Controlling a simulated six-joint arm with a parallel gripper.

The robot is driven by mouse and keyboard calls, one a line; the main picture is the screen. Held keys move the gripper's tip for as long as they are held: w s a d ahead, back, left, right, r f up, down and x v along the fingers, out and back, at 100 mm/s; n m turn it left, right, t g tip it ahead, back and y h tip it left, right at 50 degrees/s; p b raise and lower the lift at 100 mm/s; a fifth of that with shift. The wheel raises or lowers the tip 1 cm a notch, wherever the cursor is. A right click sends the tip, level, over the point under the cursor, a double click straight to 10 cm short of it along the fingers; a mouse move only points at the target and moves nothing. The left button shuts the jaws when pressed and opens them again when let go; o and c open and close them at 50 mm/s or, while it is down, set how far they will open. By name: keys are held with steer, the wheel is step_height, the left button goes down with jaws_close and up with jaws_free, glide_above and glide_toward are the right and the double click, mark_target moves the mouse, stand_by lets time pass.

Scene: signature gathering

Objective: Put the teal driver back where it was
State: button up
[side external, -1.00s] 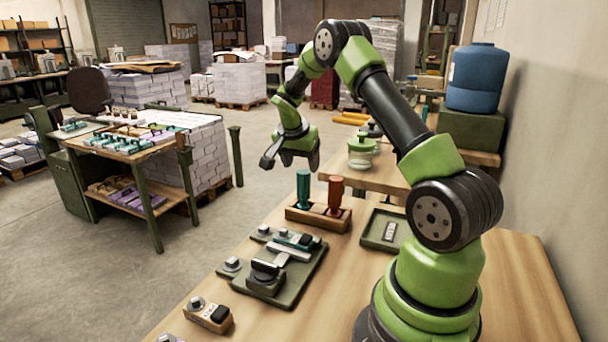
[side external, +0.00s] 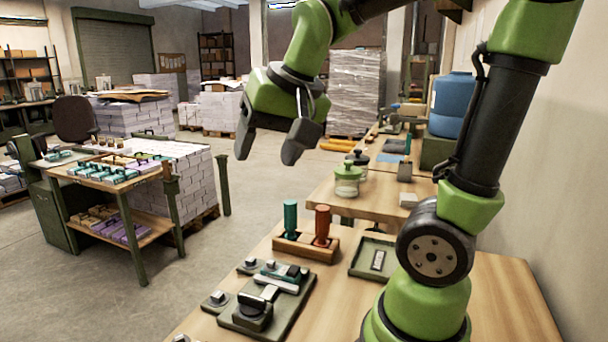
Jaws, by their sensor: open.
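The teal driver (side external: 290,217) stands upright in the left part of a wooden holder (side external: 306,249) on the bench. An orange-red driver (side external: 323,225) stands upright to its right in the same holder. My gripper (side external: 268,150) hangs in the air well above the bench, up and slightly left of the drivers in the picture. Its two dark fingers are spread apart with nothing between them. The drivers' lower ends are hidden inside the holder.
A dark green tray with metal fixture parts (side external: 253,309) lies in front of the holder. A smaller tray with a small light part (side external: 353,269) is to its right. Jars with lids (side external: 347,180) stand on the wooden table behind. A wall runs along the right.

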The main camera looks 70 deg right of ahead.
steer(key=s+a+n+t+y, duration=0.1)
steer(key=s+a+n+y, duration=0.1)
steer(key=s+a+n, duration=0.2)
steer(key=s+a+f, duration=0.1)
steer(key=s+a, duration=0.1)
steer(key=s, duration=0.2)
steer(key=shift+a+n+t+y, duration=0.25)
steer(key=shift+n+t+y, duration=0.05)
steer(key=shift+t+y, duration=0.1)
stand_by(1.1)
